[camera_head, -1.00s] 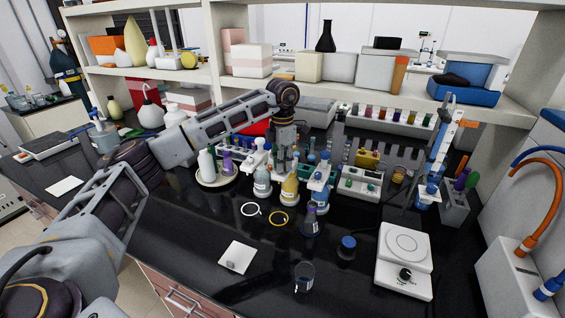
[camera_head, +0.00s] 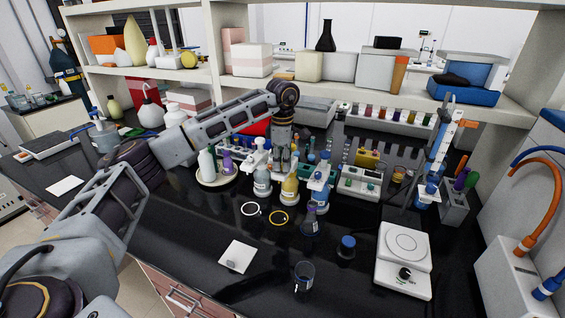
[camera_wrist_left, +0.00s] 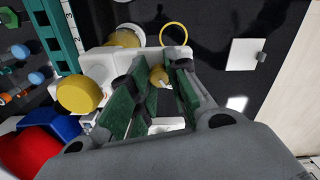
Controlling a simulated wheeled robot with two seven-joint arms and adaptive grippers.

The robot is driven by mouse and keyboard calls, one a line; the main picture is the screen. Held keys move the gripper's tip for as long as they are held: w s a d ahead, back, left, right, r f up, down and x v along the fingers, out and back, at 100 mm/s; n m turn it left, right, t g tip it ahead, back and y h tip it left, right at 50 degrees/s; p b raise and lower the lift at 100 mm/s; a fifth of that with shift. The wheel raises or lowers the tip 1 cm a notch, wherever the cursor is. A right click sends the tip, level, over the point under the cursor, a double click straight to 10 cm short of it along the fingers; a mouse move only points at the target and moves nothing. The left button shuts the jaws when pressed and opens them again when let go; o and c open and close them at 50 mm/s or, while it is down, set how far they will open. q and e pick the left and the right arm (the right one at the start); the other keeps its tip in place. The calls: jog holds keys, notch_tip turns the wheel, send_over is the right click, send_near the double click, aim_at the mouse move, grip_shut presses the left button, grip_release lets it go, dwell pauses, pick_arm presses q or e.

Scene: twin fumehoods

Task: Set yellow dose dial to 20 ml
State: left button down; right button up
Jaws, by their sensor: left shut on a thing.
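A bottle with a yellow body (camera_head: 289,190) stands mid-bench among similar dispenser bottles. My left gripper (camera_head: 281,165) points down over its top, which it partly hides. In the left wrist view the white dispenser head (camera_wrist_left: 103,62) sits beside the fingers, with a larger yellow round cap (camera_wrist_left: 78,93) to the left. A small yellow dial (camera_wrist_left: 158,76) with a pale mark shows between the green-padded fingertips of my left gripper (camera_wrist_left: 152,78), which is shut on it. The dial's scale cannot be read. My right gripper is not in view.
A balance (camera_head: 403,262) stands at right.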

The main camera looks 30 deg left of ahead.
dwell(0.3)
pick_arm(q)
jog(key=c, duration=1.5)
grip_release()
jog(key=shift+o, duration=0.9)
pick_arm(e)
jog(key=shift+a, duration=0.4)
pick_arm(q)
notch_tip(320, 180, up, 12)
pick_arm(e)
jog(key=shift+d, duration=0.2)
pick_arm(q)
jog(key=shift+r, duration=0.1)
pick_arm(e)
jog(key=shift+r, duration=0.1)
pick_arm(q)
notch_tip(320, 180, up, 9)
jog(key=p, duration=0.9)
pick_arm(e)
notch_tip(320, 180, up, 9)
pick_arm(q)
jog(key=shift+r+p, duration=0.45)
jog(key=shift+p, duration=0.1)
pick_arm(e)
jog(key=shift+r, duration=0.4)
